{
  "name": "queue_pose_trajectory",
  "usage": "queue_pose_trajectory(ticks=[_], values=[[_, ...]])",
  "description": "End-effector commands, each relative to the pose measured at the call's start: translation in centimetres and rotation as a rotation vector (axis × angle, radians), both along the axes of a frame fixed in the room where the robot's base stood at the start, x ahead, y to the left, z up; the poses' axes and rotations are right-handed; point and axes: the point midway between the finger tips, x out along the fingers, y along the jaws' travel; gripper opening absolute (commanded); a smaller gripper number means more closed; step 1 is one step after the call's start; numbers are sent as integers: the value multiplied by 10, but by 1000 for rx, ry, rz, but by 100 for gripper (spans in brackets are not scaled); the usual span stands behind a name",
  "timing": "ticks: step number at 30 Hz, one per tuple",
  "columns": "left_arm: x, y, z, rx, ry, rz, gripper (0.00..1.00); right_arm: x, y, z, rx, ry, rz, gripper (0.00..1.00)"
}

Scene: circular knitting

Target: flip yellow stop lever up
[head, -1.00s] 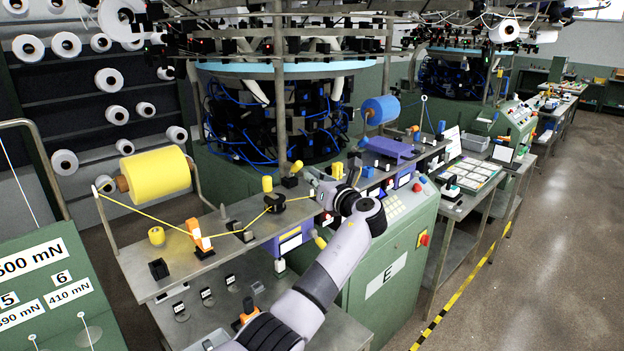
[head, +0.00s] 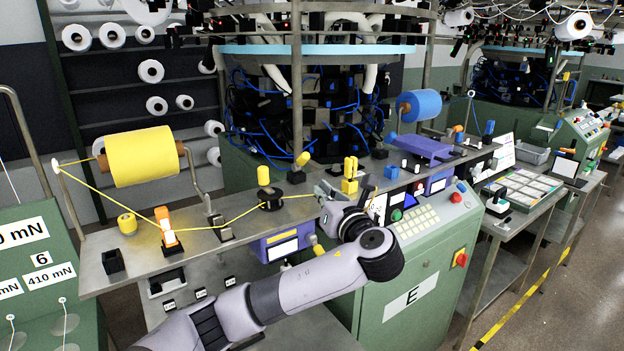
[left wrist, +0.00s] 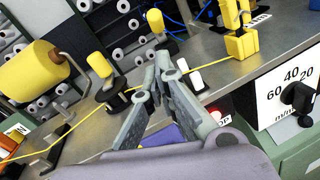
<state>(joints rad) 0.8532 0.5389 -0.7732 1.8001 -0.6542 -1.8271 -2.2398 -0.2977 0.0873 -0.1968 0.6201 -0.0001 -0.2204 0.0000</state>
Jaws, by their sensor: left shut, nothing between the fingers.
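A short yellow lever (head: 316,244) sticks out beside the right end of a purple box (head: 285,243), below the table's front edge; it looks like the stop lever, but I cannot read a label on it in the head view. My left gripper (head: 325,191) is above and slightly right of it, near the table edge, with no visible contact. In the left wrist view my left gripper (left wrist: 163,62) has its fingers together and empty. A red, partly hidden label ending in "OP" (left wrist: 222,118) shows under the fingers. This lever is hidden there. My right gripper is out of view.
Yellow posts (head: 349,172) stand just right of my gripper, and another yellow-topped piece (head: 303,159) stands behind it. A yellow yarn runs from the yellow spool (head: 142,157) across the table. The green cabinet (head: 425,300) lies below and right.

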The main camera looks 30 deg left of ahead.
Motion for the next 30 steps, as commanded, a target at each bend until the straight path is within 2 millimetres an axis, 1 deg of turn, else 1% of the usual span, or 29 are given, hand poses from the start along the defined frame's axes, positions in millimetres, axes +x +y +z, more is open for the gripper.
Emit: queue_pose_trajectory(ticks=[1, 4, 11, 14, 18, 24, 30], values=[[0, 0, 0, 0, 1, -1, 0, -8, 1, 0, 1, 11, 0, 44], [0, 0, 0, 0, 0, -1, 0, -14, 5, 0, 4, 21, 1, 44], [3, 4, 1, 0, 0, 1, 0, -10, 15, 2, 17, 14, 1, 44], [9, 13, 2, 0, 0, 3, 0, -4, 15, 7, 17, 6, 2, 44], [23, 35, 3, 1, 2, 5, 0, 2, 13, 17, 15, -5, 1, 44], [44, 63, 1, 0, 1, 3, 0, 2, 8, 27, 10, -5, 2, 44], [56, 79, -1, -1, 0, 0, 0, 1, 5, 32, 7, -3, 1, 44]])
